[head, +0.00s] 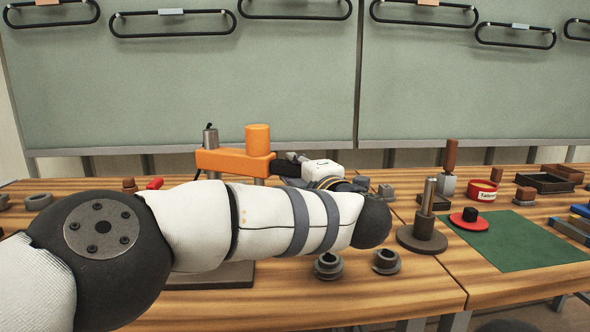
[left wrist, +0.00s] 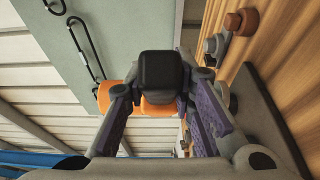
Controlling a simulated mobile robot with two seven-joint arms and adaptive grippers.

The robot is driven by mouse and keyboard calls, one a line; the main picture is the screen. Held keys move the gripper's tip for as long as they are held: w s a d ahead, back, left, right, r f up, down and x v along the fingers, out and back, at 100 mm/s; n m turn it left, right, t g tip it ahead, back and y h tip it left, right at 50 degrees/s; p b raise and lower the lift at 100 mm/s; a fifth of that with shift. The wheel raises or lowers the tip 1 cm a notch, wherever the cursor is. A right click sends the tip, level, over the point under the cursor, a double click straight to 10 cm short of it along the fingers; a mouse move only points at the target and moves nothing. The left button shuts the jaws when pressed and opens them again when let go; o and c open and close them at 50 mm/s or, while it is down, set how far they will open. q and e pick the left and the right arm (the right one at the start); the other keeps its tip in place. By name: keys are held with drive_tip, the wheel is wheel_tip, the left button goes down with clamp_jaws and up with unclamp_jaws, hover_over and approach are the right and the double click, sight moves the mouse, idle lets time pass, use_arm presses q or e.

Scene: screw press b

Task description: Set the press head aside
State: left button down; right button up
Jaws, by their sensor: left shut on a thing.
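The orange press head (head: 222,160), a bar with an orange cylinder on top, is at the middle of the bench in the head view. Grey posts show beneath it; my arm hides whether it rests fully on them. A black grip (head: 287,168) sticks out from its right side. My left gripper (head: 299,163) is shut on this black grip, right of the orange body. In the left wrist view the black grip (left wrist: 160,75) sits between my fingers, with orange parts of the press head (left wrist: 160,106) behind it. My right gripper is not in view.
A dark base plate (head: 212,275) shows under my arm. Grey rings (head: 386,261) lie at the front. A post on a round base (head: 424,232) stands right of my arm. A green mat (head: 515,238) has bare room beside a red disc (head: 469,220). Trays and blocks stand farther right.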

use_arm(q)
drive_tip(key=c, duration=1.4)
unclamp_jaws()
drive_tip(key=shift+o, duration=0.2)
drive_tip(key=v, duration=1.2)
